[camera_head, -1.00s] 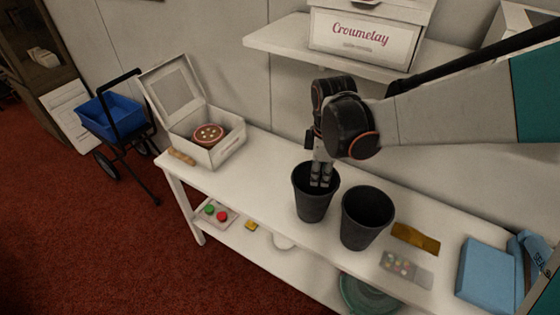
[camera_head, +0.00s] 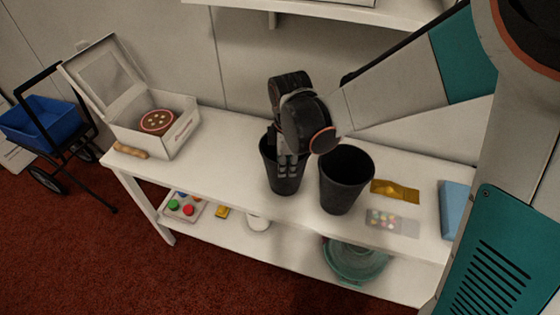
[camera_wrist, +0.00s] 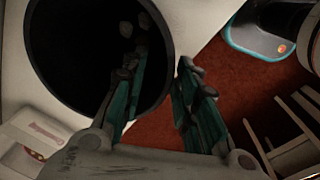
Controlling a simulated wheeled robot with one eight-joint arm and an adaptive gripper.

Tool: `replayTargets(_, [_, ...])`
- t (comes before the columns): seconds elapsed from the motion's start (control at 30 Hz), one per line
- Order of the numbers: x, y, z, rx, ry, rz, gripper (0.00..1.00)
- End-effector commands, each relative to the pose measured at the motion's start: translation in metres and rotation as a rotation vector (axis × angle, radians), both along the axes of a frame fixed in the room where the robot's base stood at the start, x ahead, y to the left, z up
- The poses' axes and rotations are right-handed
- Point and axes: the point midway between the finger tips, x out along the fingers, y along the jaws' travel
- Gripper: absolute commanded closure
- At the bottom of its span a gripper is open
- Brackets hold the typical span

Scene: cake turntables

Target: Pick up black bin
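Two black bins stand upright side by side on the white table: a left bin (camera_head: 284,186) and a right bin (camera_head: 341,190). My gripper (camera_head: 287,168) points down at the left bin's rim, its fingers overlapping the near side of the opening. In the wrist view, a bin's round dark mouth (camera_wrist: 75,50) fills the upper left. There my gripper (camera_wrist: 160,70) is open, with one finger over the mouth and the other outside, above the red floor. The rim runs between them, with visible gaps. How deep the inner finger reaches is unclear.
An open white box (camera_head: 186,136) with a cake (camera_head: 157,121) stands at the table's left end. A gold piece (camera_head: 395,191) and a blue box (camera_head: 453,208) lie right of the bins. A shelf (camera_head: 400,14) hangs above. A blue cart (camera_head: 40,122) stands left.

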Motion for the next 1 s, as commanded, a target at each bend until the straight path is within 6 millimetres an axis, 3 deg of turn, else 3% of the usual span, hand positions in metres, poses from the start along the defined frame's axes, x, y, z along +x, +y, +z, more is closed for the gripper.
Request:
replayTargets(0.1, [-0.0012, -0.0042, -0.0169, 0.000, 0.000, 0.001, 0.72])
replayTargets(0.37, [-0.0015, -0.0051, -0.0170, 0.001, 0.000, 0.003, 0.72])
replayTargets(0.5, [-0.0015, -0.0051, -0.0169, 0.001, 0.000, 0.003, 1.00])
replayTargets(1.0, [-0.0011, -0.0046, -0.0139, 0.001, 0.000, 0.002, 1.00])
